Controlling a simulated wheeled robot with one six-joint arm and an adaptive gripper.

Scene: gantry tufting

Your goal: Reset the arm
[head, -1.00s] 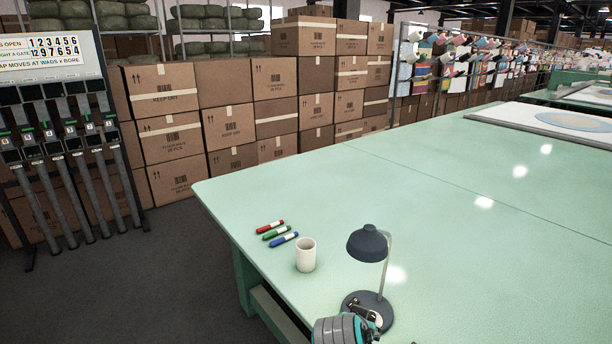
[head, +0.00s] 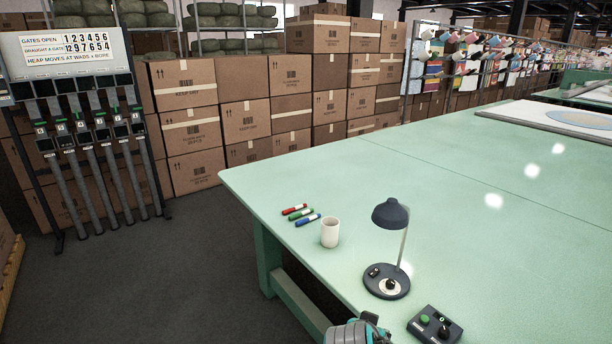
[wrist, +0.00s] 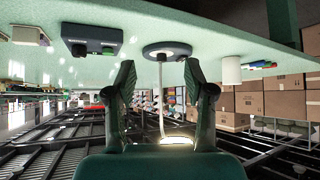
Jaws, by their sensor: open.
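My gripper (wrist: 159,66) shows in the wrist view with its two dark fingers spread apart and nothing between them. The wrist picture is upside down. The desk lamp (wrist: 168,49) stands beyond the gap between the fingers, apart from them as far as I can tell. In the head view only a grey and teal part of my arm shows at the bottom edge, beside the table's front edge. The gripper's fingers do not show there.
The green table (head: 420,190) holds a lamp (head: 390,215), a white mug (head: 330,232), three markers (head: 301,215) and a control box (head: 435,326). Stacked cartons (head: 240,120) and a tube rack (head: 90,130) stand behind. The grey floor (head: 170,270) at left is clear.

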